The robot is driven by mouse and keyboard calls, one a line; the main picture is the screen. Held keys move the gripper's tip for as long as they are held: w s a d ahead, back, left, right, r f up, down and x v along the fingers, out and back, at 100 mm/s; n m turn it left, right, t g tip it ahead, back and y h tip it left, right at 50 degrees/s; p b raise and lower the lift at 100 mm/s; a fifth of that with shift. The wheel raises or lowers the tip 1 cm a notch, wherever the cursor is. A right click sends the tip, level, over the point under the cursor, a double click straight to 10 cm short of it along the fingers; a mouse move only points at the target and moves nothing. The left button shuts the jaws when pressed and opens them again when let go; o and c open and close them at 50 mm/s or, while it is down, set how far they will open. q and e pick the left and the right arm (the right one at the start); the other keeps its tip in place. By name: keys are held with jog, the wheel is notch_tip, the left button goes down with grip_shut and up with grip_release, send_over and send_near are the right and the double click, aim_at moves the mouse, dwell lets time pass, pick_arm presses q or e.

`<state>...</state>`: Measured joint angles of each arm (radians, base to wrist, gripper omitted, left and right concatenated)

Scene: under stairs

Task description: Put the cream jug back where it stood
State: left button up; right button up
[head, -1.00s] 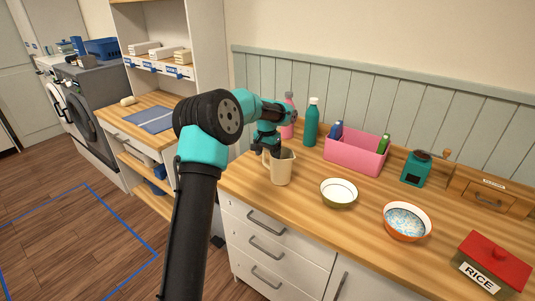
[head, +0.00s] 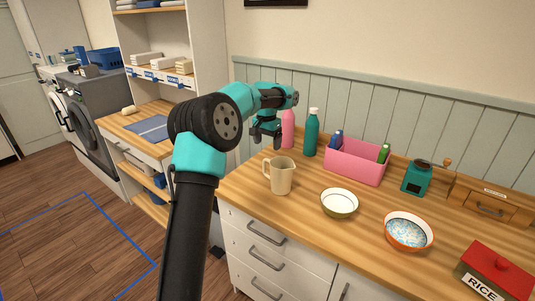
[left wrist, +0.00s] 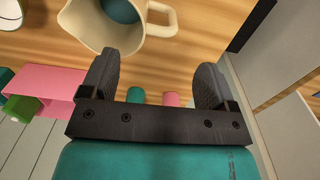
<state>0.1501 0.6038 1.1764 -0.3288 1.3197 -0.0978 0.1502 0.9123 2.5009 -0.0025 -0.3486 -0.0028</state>
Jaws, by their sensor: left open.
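The cream jug (head: 282,178) stands upright on the wooden counter (head: 305,213), near its left end, with its handle toward the left. In the left wrist view the jug (left wrist: 95,30) shows at the top, with something teal inside its mouth and its handle toward the right. My left gripper (head: 264,143) is open and empty. It is above and behind the jug, apart from it. My right gripper is not in view.
A teal bottle (head: 311,133) and a pink bottle (head: 288,130) stand behind the jug. To the right are a pink bin (head: 352,171), a white-green bowl (head: 339,203), an orange bowl (head: 408,231), a teal grinder (head: 416,178) and a red-lidded rice box (head: 494,274).

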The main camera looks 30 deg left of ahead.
pick_arm(q)
jog(key=shift+r, duration=1.4)
